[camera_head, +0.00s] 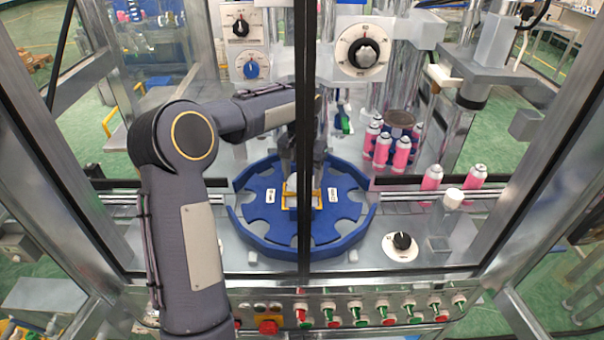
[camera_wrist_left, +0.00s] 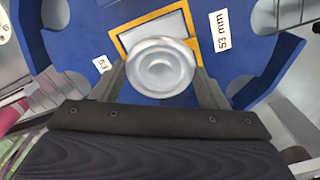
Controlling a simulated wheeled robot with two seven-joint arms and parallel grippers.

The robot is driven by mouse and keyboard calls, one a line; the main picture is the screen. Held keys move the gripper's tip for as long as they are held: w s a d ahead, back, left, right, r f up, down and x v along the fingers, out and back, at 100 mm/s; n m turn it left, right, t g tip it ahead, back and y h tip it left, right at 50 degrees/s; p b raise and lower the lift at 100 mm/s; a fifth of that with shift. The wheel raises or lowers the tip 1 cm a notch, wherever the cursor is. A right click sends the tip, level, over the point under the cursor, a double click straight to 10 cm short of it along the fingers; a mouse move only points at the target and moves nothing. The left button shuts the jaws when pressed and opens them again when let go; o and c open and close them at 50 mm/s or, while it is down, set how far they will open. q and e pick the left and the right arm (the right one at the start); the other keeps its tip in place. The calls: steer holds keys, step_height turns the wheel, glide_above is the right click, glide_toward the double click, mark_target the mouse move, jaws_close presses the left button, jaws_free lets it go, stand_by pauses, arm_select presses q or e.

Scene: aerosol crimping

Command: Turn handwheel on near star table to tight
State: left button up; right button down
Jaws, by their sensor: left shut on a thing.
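The near star table is a blue round plate (camera_head: 262,237) with notches around its edge, in the middle of the head view; it also fills the top of the left wrist view (camera_wrist_left: 85,28). The handwheel is a silver round knob (camera_wrist_left: 160,68) at the plate's centre, inside a yellow square outline. My left gripper (camera_wrist_left: 160,84) reaches down over it, one finger on each side, shut on the knob. In the head view the knob is mostly hidden by the gripper and a dark upright post. My right gripper is not in view.
Pink cans (camera_head: 383,150) stand behind the plate, and two more (camera_head: 431,178) stand to its right. A black dial (camera_head: 402,241) sits at front right. A button panel (camera_head: 355,312) runs along the front. A dark vertical post (camera_head: 305,100) crosses in front of the plate.

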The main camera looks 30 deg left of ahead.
mark_target(302, 179)
arm_select(q)
steer(key=shift+r, duration=0.1)
steer(key=o, duration=1)
steer(key=shift+c, duration=0.2)
step_height(302, 179, up, 7)
steer(key=shift+r, duration=0.4)
